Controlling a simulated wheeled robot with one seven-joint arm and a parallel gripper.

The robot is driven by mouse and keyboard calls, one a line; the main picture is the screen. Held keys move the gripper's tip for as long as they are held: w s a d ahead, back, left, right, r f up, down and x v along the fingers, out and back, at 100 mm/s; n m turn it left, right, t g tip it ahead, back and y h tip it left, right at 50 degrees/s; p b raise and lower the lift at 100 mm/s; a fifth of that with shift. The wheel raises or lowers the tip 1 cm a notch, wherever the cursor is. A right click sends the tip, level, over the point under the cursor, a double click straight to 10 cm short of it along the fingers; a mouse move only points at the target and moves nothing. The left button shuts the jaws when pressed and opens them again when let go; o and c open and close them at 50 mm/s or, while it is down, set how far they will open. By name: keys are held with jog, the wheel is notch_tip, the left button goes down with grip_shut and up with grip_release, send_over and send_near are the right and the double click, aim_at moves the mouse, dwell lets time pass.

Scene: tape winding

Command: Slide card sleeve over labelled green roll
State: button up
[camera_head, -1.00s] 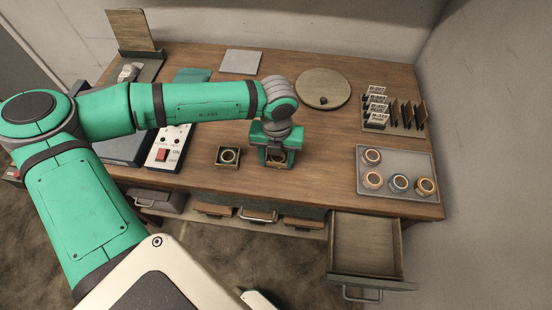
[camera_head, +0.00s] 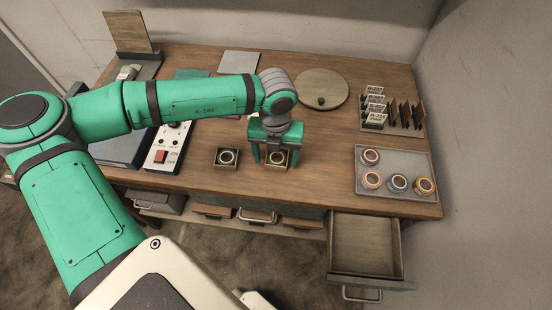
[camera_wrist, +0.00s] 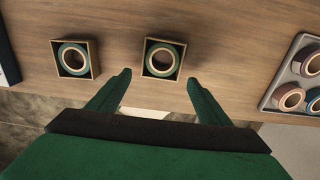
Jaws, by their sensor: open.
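A square, open-topped card sleeve (camera_wrist: 181,43) stands around a green roll (camera_wrist: 153,52) on the table; the roll's pale core shows in the middle. A second sleeve (camera_wrist: 95,62) stands to its left, also around a dark green roll (camera_wrist: 66,53). In the head view the two sleeves show side by side near the front edge, the left sleeve (camera_head: 217,165) clear of the arm. My gripper (camera_wrist: 158,78) is open and empty, its fingers apart above and in front of the right sleeve. I cannot make out a label on either roll.
A grey tray (camera_head: 400,160) with several rolls lies at the right. Behind it is a rack (camera_head: 412,131) of small labelled cards. A round wooden disc (camera_head: 322,84) lies at the back, a switch box (camera_head: 162,153) at the left. A drawer (camera_head: 362,250) stands open below.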

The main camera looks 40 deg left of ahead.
notch_tip(320, 180, up, 9)
dwell(0.3)
dwell(0.5)
